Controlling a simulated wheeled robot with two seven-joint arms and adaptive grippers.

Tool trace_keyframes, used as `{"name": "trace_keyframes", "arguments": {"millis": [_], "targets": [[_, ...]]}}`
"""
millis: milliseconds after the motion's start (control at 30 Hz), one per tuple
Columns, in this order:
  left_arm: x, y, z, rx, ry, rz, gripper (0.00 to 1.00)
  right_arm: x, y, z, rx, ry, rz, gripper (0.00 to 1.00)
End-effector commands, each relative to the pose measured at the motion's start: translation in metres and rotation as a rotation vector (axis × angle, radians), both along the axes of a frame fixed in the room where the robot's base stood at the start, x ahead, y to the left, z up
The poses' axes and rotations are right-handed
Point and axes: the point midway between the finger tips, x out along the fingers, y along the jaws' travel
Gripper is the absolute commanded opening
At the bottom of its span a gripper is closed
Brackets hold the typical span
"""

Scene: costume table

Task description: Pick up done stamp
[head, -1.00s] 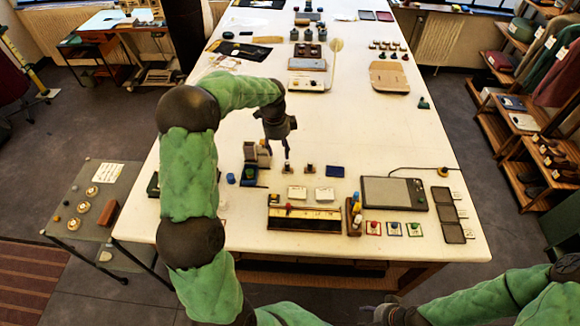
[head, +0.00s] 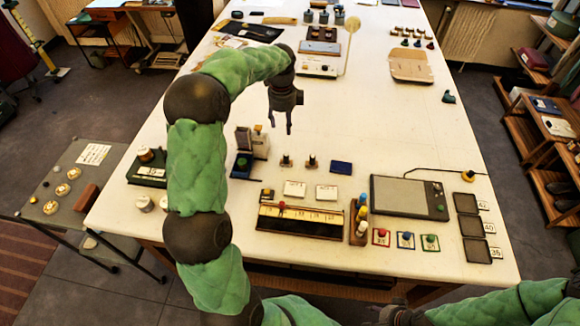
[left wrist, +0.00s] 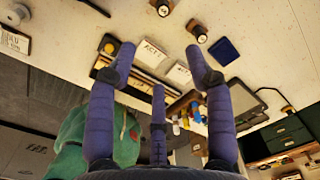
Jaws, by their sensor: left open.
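Two small stamps with dark handles and pale bases stand upright on the white table, a left one (head: 286,160) and a right one (head: 311,163). I cannot read which is the done stamp. Both show at the top of the left wrist view, the left one (left wrist: 163,7) and the right one (left wrist: 197,31). My left gripper (head: 282,129) is open and empty, pointing down above the table near the stamps, touching neither. Its spread fingers (left wrist: 159,68) show in the left wrist view. My right gripper (head: 392,312) is at the bottom edge, its fingers unclear.
A dark blue pad (head: 341,167) lies right of the stamps. Two white cards (head: 294,188) and a long ruled box (head: 300,220) lie in front. A stapler-like device (head: 243,160) stands left. A grey tablet (head: 400,196) lies right. The table behind the stamps is mostly clear.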

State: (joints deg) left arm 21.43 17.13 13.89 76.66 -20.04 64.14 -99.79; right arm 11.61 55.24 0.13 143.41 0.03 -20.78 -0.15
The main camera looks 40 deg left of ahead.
Motion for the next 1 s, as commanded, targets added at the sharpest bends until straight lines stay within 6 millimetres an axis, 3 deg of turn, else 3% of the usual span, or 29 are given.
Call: {"name": "trace_keyframes", "arguments": {"millis": [33, 300, 667, 1000], "targets": [[0.000, 0.000, -0.023, 0.000, 0.000, 0.000, 0.52, 0.000, 0.000, -0.023, 0.000, 0.001, 0.000, 0.48], [0.000, 0.000, -0.074, 0.000, -0.001, 0.001, 0.52, -0.001, 0.000, -0.074, 0.000, 0.001, 0.000, 0.48], [0.000, 0.000, -0.095, 0.000, 0.001, 0.001, 0.52, 0.000, 0.000, -0.088, 0.000, 0.000, 0.000, 0.48], [0.002, 0.001, -0.139, 0.000, -0.001, 0.001, 0.52, 0.000, 0.000, -0.096, 0.000, 0.000, 0.000, 0.48]]}}
